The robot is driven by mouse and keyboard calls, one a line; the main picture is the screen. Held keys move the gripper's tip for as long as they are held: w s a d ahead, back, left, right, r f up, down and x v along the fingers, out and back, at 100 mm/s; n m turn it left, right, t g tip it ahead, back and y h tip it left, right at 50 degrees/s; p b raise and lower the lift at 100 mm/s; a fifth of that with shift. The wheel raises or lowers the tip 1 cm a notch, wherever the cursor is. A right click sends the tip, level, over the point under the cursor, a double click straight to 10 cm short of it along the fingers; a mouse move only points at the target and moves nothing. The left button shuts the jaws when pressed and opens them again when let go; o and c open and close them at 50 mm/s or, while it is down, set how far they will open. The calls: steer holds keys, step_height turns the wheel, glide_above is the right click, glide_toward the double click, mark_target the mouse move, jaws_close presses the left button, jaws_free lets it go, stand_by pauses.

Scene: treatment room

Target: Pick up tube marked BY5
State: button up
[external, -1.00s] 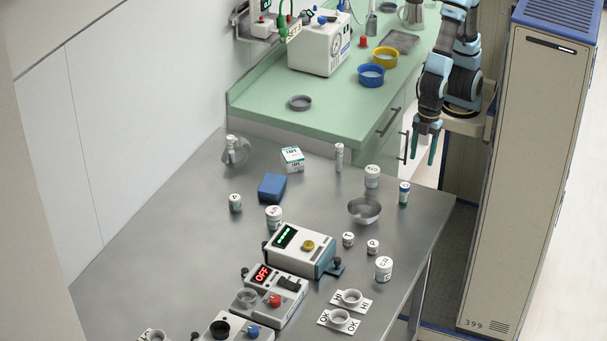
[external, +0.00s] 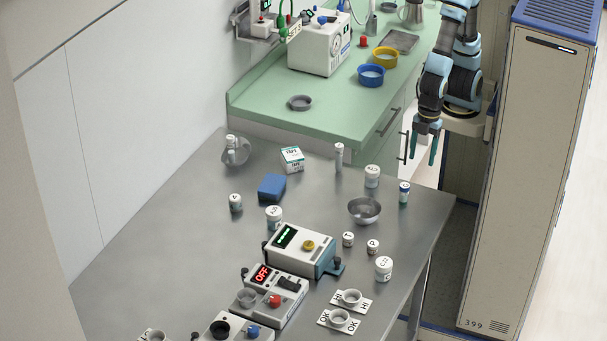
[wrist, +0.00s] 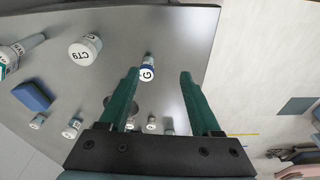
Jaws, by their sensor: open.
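I cannot read the marking BY5 on any item. A slim upright tube (external: 339,157) stands near the table's far edge; a tube with an unreadable label also shows at the upper left of the wrist view (wrist: 22,48).
A jar marked CT9 (external: 372,177) and the blue-banded vial (external: 404,194) stand near the slim tube. A metal bowl (external: 364,211), a blue block (external: 272,187) and a white box (external: 292,159) are nearby. Devices (external: 300,250) fill the table's front. A green counter (external: 330,110) stands behind.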

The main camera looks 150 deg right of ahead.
step_height(320, 180, up, 5)
steer(key=s+d+m+t+y+b, duration=0.2)
steer(key=s+d+m+t, duration=0.1)
steer(key=d+m, duration=0.7)
steer(key=s+d+m+t+y+b, duration=0.2)
steer(key=d+m+t, duration=0.2)
steer(key=d+m, duration=0.55)
steer(key=s+d+m+t+y+b, duration=0.2)
steer(key=s+d+m+t, duration=0.1)
steer(key=d+m, duration=0.75)
glide_toward(340, 155)
steer(key=shift+n+y, duration=0.3)
steer(key=shift+n, duration=0.1)
steer(key=p+x, duration=0.1)
steer(key=x, duration=0.5)
steer(key=p+x, duration=0.1)
steer(key=x, duration=0.4)
steer(key=shift+w+f, duration=0.25)
steer(key=shift+w, duration=0.15)
